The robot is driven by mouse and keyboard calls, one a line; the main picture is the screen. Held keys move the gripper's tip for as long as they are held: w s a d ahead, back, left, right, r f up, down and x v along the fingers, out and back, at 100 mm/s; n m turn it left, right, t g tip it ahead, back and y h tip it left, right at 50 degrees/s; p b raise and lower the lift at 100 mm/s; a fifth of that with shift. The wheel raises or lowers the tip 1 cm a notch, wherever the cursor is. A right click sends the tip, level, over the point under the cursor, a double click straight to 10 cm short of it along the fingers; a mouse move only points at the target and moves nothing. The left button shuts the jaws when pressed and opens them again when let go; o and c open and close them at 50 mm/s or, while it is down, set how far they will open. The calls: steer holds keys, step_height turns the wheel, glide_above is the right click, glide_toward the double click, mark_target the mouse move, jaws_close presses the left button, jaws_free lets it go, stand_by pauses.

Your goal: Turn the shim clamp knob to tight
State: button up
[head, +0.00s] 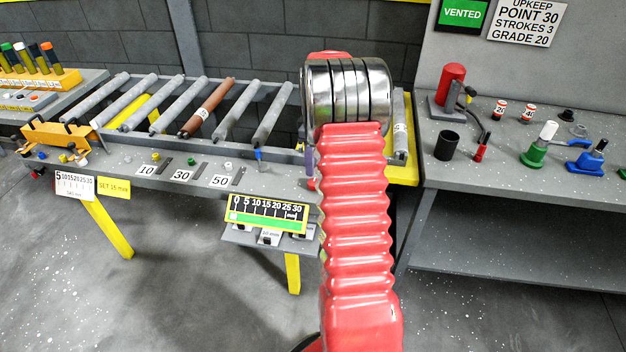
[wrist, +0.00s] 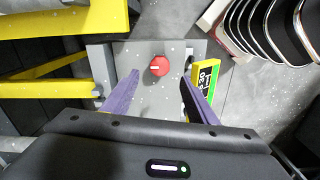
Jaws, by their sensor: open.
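A round red knob (wrist: 159,66) with a short white mark sits on a grey plate (wrist: 128,52) in the wrist view. The mark lies roughly crosswise in the picture. My gripper (wrist: 159,77) is open, with one purple finger on each side of the knob and visible gaps to both. I cannot tell how far above the knob the fingertips are. No tight or loose lettering is readable.
A yellow-framed scale (head: 267,214) marked 0 to 30 mm hangs at the conveyor's front; its edge shows right of my fingers in the wrist view (wrist: 205,80). Yellow rails lie left. A grey bench (head: 540,185) with a red cylinder (head: 451,86) and funnels stands right.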

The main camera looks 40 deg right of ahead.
step_height(320, 180, down, 8)
steer(key=shift+f, duration=0.15)
stand_by(0.4)
steer(key=c, duration=1.1)
steer(key=shift+o, duration=0.2)
steer(key=shift+a, duration=0.15)
